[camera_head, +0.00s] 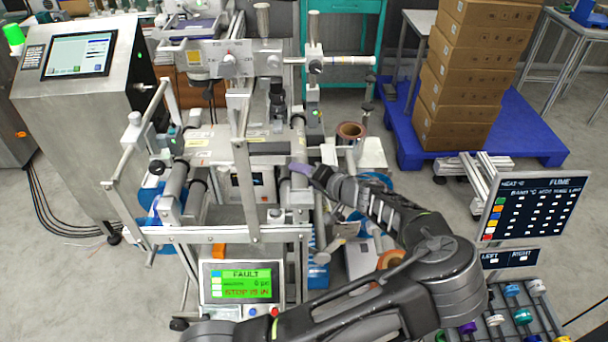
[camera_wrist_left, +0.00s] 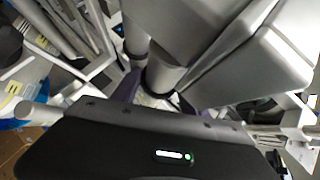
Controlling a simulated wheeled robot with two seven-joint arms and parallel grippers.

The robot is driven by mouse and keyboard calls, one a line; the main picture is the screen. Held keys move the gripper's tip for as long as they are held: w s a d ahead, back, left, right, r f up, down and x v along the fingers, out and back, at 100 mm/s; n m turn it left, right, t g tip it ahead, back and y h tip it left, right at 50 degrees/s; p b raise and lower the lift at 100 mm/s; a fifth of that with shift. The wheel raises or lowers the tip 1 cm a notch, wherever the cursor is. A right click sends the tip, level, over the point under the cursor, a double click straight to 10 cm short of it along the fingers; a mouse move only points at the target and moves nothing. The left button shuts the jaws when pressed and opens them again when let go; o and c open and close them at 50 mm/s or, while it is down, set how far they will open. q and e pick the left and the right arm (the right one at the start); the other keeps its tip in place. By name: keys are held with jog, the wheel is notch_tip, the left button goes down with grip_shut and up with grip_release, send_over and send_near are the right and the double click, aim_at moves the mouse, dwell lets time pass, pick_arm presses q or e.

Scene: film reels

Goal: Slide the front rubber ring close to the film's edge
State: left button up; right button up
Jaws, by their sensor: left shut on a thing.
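My left gripper (camera_head: 306,171) reaches in at the right side of the steel film machine (camera_head: 240,150), at the end of its front roller area. In the left wrist view its purple fingers (camera_wrist_left: 155,97) are on either side of a grey shaft (camera_wrist_left: 138,38) with a darker grey collar (camera_wrist_left: 163,76) that appears to be the front rubber ring. The gripper is shut on it. The fingertips and the far side of the ring are mostly hidden by the gripper body. The film's edge cannot be made out clearly in either view. My right gripper is not in view.
Large grey machine blocks (camera_wrist_left: 262,65) stand close to the gripper's right in the wrist view. A reddish-brown reel (camera_head: 351,131) sits behind the gripper. A green FAULT screen (camera_head: 240,283) is at the front. Stacked cartons (camera_head: 465,85) and a display board (camera_head: 533,210) stand to the right.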

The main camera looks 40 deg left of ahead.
pick_arm(q)
jog(key=shift+w+f, duration=0.1)
grip_shut()
jog(key=w+a+b, duration=0.2)
jog(key=shift+w+f, duration=0.15)
jog(key=shift+w, duration=0.2)
jog(key=shift+w+a, duration=0.1)
jog(key=shift+r, duration=0.2)
jog(key=o, duration=1.5)
grip_release()
jog(key=shift+b+v, duration=0.75)
jog(key=shift+v, duration=3.2)
